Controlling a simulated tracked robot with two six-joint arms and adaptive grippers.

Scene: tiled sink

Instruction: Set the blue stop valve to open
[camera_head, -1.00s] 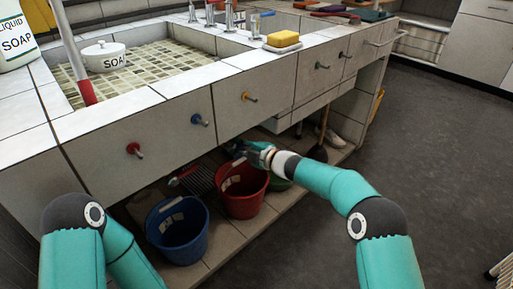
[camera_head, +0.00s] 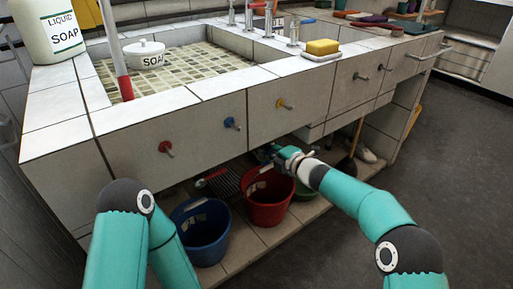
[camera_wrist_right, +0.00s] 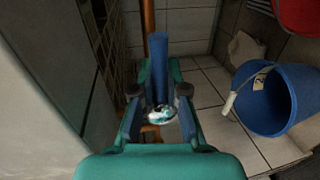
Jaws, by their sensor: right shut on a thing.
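The blue valve lever (camera_wrist_right: 159,62) stands lengthwise in the right wrist view, with an orange-brown pipe (camera_wrist_right: 148,18) behind it. My right gripper (camera_wrist_right: 160,80) is shut on the lever, one teal finger on each side. A shiny round part shows between the finger bases. In the head view my right gripper (camera_head: 270,154) reaches under the sink counter, above the red bucket, and its fingertips are shaded. The lever cannot be made out there. My left arm shows at the lower left, but its gripper is out of view.
A blue bucket (camera_head: 201,235), a red bucket (camera_head: 268,200) and a green one (camera_head: 304,191) stand on the tiled shelf. Open floor lies at the right.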

